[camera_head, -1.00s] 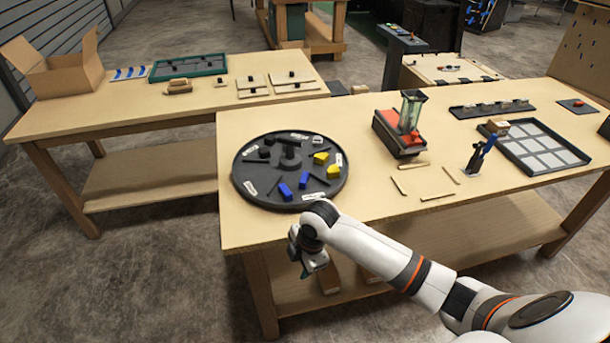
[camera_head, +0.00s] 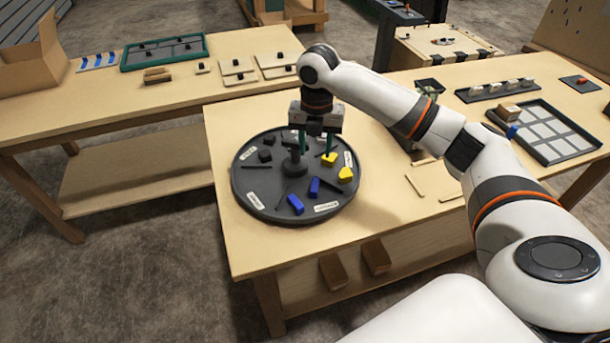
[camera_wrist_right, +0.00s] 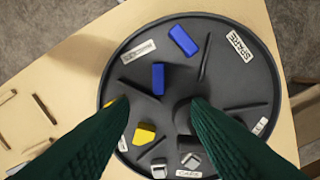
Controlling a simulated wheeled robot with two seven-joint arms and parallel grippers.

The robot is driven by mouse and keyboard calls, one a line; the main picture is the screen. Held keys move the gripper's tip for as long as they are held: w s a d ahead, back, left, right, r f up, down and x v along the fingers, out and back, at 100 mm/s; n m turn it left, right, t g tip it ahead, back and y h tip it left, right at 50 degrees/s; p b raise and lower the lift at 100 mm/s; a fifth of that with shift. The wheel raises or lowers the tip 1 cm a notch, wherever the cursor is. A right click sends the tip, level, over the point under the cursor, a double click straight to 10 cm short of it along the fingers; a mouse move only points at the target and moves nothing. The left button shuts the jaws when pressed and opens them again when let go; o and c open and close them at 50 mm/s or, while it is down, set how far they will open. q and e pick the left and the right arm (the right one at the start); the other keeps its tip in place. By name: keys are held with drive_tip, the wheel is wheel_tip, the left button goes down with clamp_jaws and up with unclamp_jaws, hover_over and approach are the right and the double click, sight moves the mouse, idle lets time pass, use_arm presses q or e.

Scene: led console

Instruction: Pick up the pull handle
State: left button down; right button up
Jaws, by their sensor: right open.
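A round dark tray (camera_head: 255,195) with labelled sections lies on the near table. It holds two blue blocks (camera_head: 314,187) (camera_head: 296,204), two yellow pieces (camera_head: 345,175), small black pieces (camera_head: 264,156) and a dark central knob (camera_head: 294,168). I cannot tell which piece is the pull handle. My right gripper (camera_head: 316,145) is open above the tray's far part, its green fingers pointing down. In the right wrist view the fingers (camera_wrist_right: 158,102) spread over the tray; a blue block (camera_wrist_right: 158,78) and a yellow piece (camera_wrist_right: 145,134) show between them. The left gripper is out of view.
The near table (camera_head: 240,240) has thin wooden strips (camera_head: 415,185) right of the tray, partly behind my arm. A grid tray (camera_head: 545,135) lies further right. A second table (camera_head: 100,110) at the back left holds a cardboard box (camera_head: 30,70) and a green-framed tray (camera_head: 165,50).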

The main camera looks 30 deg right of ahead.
drive_tip(key=p, duration=0.1)
hover_over(315, 184)
drive_tip(key=f, duration=0.5)
drive_tip(key=shift+s+d, duration=0.1)
drive_tip(key=shift+s, duration=0.15)
drive_tip(key=shift+w+f, duration=0.1)
drive_tip(key=shift+f, duration=0.2)
drive_tip(key=shift+w+f, duration=0.1)
drive_tip(key=shift+f, duration=0.2)
wheel_tip(315, 184, down, 4)
drive_tip(key=shift+f+p, duration=0.15)
drive_tip(key=shift+p, duration=0.7)
drive_tip(key=shift+f, duration=0.35)
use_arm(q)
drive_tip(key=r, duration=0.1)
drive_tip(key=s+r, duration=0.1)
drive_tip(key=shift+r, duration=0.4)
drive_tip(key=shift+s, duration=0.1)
use_arm(e)
drive_tip(key=shift+c, duration=0.5)
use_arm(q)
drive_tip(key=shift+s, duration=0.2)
use_arm(e)
clamp_jaws()
